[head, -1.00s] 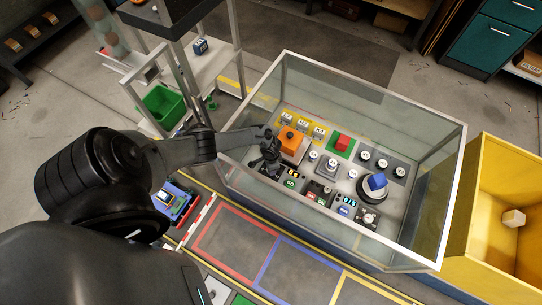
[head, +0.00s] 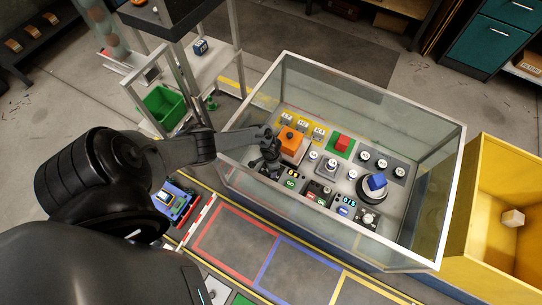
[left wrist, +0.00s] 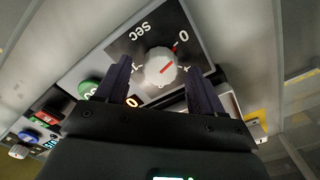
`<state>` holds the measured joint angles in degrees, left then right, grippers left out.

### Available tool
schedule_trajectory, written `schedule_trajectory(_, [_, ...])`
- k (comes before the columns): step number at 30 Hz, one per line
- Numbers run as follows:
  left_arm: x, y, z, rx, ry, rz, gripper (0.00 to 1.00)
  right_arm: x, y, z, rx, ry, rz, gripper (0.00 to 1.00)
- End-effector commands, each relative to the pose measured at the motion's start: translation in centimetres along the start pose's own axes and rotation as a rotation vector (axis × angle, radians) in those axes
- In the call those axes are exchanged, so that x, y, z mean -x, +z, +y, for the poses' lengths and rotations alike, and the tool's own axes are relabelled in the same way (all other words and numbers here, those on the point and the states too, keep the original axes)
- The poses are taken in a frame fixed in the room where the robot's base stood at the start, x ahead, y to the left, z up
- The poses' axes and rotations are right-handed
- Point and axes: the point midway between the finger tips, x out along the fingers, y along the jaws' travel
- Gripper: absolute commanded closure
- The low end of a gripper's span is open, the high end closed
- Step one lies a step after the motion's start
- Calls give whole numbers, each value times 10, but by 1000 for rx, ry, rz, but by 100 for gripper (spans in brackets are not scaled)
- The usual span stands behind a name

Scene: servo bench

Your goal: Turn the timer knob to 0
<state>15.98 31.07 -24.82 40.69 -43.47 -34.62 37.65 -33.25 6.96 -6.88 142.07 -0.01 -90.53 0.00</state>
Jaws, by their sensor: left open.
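The timer knob (left wrist: 160,66) is a round white knob with a red pointer line, on a dark plate (left wrist: 130,48) marked "sec" and "0". In the head view my left gripper (head: 268,165) reaches down into the glass-walled case and hides the knob. My right gripper is not in view.
The case (head: 440,215) has tall glass walls around the panel. A yellow bin (head: 490,235) stands outside.

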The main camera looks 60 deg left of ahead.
Motion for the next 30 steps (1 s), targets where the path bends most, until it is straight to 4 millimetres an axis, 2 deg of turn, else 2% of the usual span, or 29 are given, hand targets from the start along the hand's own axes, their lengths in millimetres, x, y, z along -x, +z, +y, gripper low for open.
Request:
schedule_trajectory(9, [55, 0, -1, 0, -1, 1, 32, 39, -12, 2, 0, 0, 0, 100])
schedule_trajectory(15, [85, 0, 0, 0, 0, 1, 32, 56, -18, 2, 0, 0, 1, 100])
schedule_trajectory(21, [100, 0, 0, 1, -1, 0, 32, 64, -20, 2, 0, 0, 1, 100])
schedule_trajectory(30, [102, 0, 0, 1, 0, 0, 32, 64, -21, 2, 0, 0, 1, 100])
